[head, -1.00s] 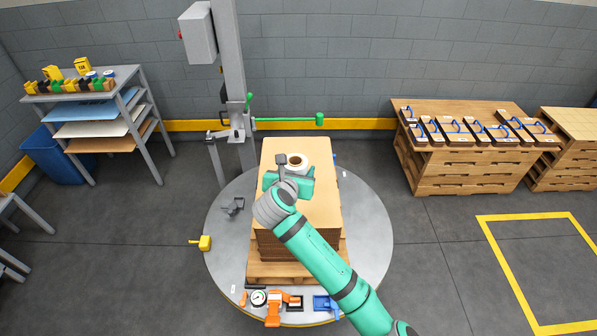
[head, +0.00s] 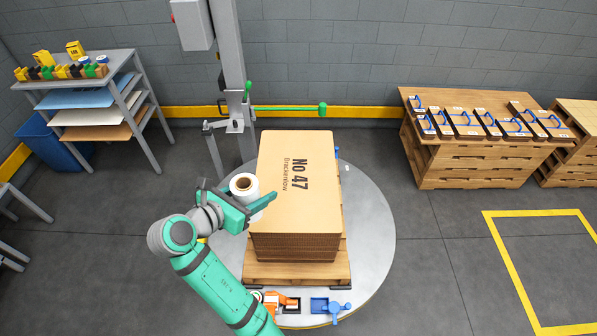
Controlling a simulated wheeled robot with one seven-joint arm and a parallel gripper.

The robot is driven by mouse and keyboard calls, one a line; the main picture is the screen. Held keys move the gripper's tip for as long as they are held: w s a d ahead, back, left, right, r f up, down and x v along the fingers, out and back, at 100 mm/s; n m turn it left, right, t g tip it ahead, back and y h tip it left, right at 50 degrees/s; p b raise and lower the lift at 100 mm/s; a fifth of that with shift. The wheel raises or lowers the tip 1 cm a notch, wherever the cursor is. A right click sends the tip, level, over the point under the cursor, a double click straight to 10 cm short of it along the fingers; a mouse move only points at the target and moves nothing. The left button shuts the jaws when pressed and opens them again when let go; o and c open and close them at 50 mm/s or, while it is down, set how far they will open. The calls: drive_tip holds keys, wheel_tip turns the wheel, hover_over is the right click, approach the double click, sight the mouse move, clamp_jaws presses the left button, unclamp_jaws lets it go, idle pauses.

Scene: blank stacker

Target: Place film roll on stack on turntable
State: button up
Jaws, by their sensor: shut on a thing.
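The film roll (head: 244,184) is white with a brown core and stands upright. My gripper (head: 262,202) is shut on it, with a finger on either side, at the left edge of the stack. The stack (head: 306,205) of brown cardboard blanks has "No 47 Brackenlow" printed on its bare top. It stands on a wooden pallet (head: 297,273) on the round grey turntable (head: 372,225). The roll is beside the stack's left edge in the picture; its lower end is partly hidden by my gripper, and its exact height is unclear.
A grey column (head: 230,70) with a green-tipped arm (head: 300,108) stands behind the turntable. Orange (head: 272,302) and blue (head: 330,306) tools lie at its front edge. A shelf rack (head: 90,95) is at left; a pallet table (head: 450,150) is at right.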

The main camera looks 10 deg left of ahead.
drive_tip(key=f+x, duration=0.1)
drive_tip(key=x, duration=0.4)
drive_tip(key=s+d+x, duration=0.1)
drive_tip(key=x, duration=0.4)
drive_tip(key=s+d+f+x, duration=0.1)
drive_tip(key=x, duration=0.5)
drive_tip(key=shift+d+f, duration=0.1)
drive_tip(key=shift+f, duration=0.2)
wheel_tip(320, 180, down, 3)
drive_tip(key=shift+d+f, duration=0.1)
drive_tip(key=shift+d, duration=0.1)
drive_tip(key=shift+a+f, duration=0.1)
drive_tip(key=shift+f, duration=0.15)
drive_tip(key=o, duration=1.4)
drive_tip(key=shift+c, duration=0.2)
